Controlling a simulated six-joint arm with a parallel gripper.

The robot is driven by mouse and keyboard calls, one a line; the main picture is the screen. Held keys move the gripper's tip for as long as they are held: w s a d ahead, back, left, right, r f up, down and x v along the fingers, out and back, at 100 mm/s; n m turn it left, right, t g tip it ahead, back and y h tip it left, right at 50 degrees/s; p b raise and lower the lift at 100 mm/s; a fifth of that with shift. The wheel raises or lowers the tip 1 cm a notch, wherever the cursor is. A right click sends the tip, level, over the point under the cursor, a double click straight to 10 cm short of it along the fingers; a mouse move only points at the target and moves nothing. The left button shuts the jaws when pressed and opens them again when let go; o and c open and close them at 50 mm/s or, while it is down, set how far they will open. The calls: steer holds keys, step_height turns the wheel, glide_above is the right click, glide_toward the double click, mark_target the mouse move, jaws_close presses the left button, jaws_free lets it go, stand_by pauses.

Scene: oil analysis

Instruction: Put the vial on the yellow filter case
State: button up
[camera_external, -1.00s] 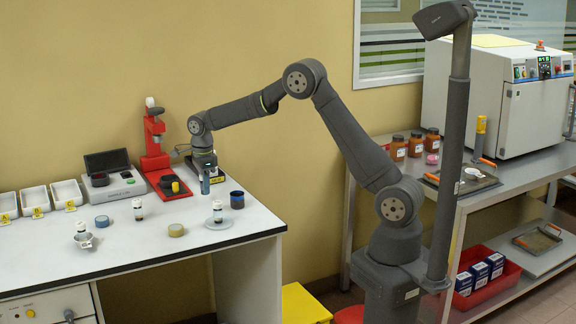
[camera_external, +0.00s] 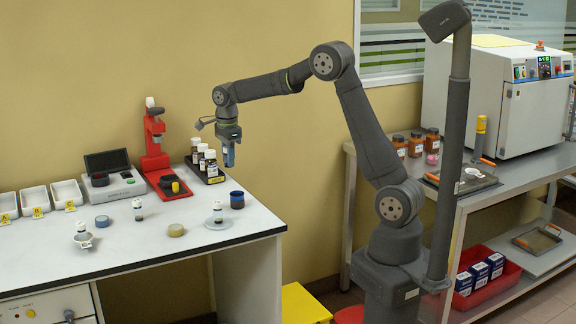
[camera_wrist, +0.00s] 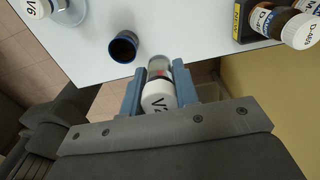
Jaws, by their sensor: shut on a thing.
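My gripper (camera_external: 229,162) hangs in the air above the right part of the white bench, fingers pointing down. In the wrist view its blue fingers (camera_wrist: 158,88) are shut on a clear vial (camera_wrist: 160,68) with a white cap marked "V" and a partly hidden character. The vial is hard to make out in the external view. A small round yellow case (camera_external: 175,230), apparently the yellow filter case, lies near the bench's front, left of and below my gripper. Its top looks bare.
A dark blue cup (camera_external: 237,200) stands below my gripper. A capped vial on a pale disc (camera_external: 217,224) stands between cup and yellow case. A black bottle rack (camera_external: 214,179) and red stand (camera_external: 154,150) are behind. A round blue case (camera_external: 102,221) lies left.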

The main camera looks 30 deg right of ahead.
steer(key=s+a+r+n, duration=0.2)
steer(key=s+a+n, duration=0.2)
steer(key=s+a, duration=0.8)
glide_above(175, 227)
steer(key=shift+n, duration=0.3)
steer(key=f, duration=0.6)
steer(key=shift+w+d+f, duration=0.1)
steer(key=shift+d+f, duration=0.15)
steer(key=shift+d, duration=0.15)
steer(key=shift+a+f, duration=0.3)
steer(key=shift+f, duration=1.85)
steer(key=shift+f, duration=0.1)
steer(key=o, duration=0.5)
steer(key=shift+f, duration=0.1)
steer(key=o, duration=0.5)
